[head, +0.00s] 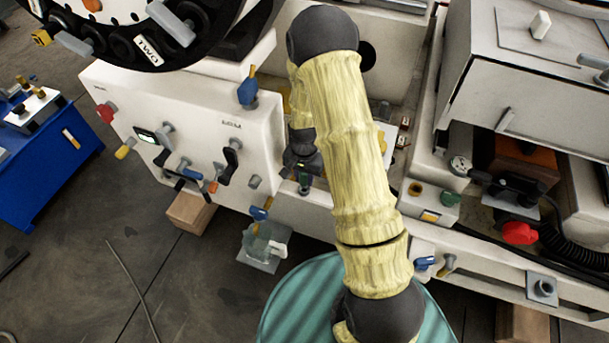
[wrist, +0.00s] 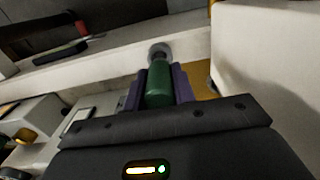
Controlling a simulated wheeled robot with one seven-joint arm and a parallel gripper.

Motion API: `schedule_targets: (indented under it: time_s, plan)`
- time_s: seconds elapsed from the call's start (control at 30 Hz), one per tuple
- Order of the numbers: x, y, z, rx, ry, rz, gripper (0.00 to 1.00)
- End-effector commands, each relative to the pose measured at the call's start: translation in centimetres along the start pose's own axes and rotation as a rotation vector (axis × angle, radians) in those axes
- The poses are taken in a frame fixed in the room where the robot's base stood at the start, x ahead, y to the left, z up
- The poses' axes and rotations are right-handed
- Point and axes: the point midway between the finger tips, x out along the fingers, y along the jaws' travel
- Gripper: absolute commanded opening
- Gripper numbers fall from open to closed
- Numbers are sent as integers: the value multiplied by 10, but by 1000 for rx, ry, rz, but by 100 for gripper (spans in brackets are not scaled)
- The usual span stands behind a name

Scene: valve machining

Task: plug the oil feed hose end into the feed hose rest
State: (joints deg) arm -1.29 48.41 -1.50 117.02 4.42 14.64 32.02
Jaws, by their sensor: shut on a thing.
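My gripper (wrist: 160,88) is shut on a green cylinder, which I take to be the oil feed hose end (wrist: 159,86). The cylinder sits between two dark purple fingers in the wrist view and points away from me. A grey round piece (wrist: 159,51) is at its far tip, by a pale ledge. I cannot tell whether this is part of the hose end or the feed hose rest, or whether they touch. In the head view my gripper (head: 304,172) is low beside the white machine housing, partly hidden by my arm. The hose itself is not clear.
The white headstock (head: 190,130) with levers and knobs stands left of my arm. A pale wall (wrist: 270,60) is close on the right in the wrist view. A green round drum (head: 300,300) stands in front, and a grey socket block (head: 541,289) is at the right.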

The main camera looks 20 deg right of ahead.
Motion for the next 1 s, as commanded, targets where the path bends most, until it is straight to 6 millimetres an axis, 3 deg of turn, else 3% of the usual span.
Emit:
schedule_targets:
  time_s: [1.0]
  plan:
    - [18, 0, 0, 0, 0, 0, 0]
